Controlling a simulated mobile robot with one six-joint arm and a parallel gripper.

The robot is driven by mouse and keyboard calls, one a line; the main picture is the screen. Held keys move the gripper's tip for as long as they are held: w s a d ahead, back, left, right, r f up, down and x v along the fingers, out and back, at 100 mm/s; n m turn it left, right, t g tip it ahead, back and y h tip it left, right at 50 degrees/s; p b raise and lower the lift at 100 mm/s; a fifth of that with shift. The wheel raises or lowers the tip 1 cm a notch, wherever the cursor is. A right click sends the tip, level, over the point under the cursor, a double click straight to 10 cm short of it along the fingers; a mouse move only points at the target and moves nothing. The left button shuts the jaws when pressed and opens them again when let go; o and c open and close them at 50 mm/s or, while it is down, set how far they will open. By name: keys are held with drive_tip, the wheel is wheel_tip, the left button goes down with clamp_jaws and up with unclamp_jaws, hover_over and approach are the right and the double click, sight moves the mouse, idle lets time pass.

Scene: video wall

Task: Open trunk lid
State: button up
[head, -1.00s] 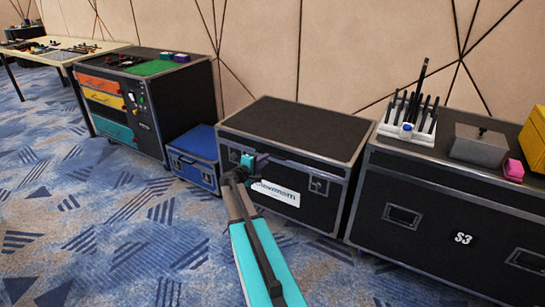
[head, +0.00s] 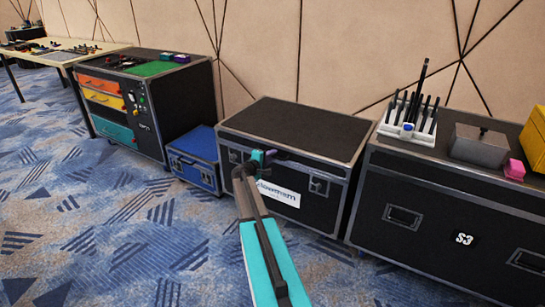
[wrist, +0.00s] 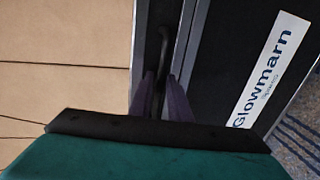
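The trunk is a black case with metal edges and a white Glowmarn label (head: 279,193) on its front; its dark lid (head: 300,125) is down. The label also shows in the wrist view (wrist: 268,72). My gripper (head: 277,154) is at the front upper edge of the trunk, left of the lid's middle. In the wrist view, its two purple fingers (wrist: 160,85) stand apart on either side of a dark handle (wrist: 164,45) near the lid seam. Contact with the handle is not clear.
A blue case (head: 195,158) stands on the floor to the left, beside a cabinet with coloured drawers (head: 103,98). A black case marked S3 (head: 440,215) stands close on the right, with a tool rack (head: 408,128) on top. Patterned carpet in front is free; a wall stands behind.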

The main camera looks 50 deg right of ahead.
drive_tip(key=shift+c, duration=0.5)
clamp_jaws()
drive_tip(key=shift+w+d, duration=0.1)
drive_tip(key=shift+d, duration=0.05)
drive_tip(key=shift+r, duration=0.1)
drive_tip(key=shift+r, duration=0.1)
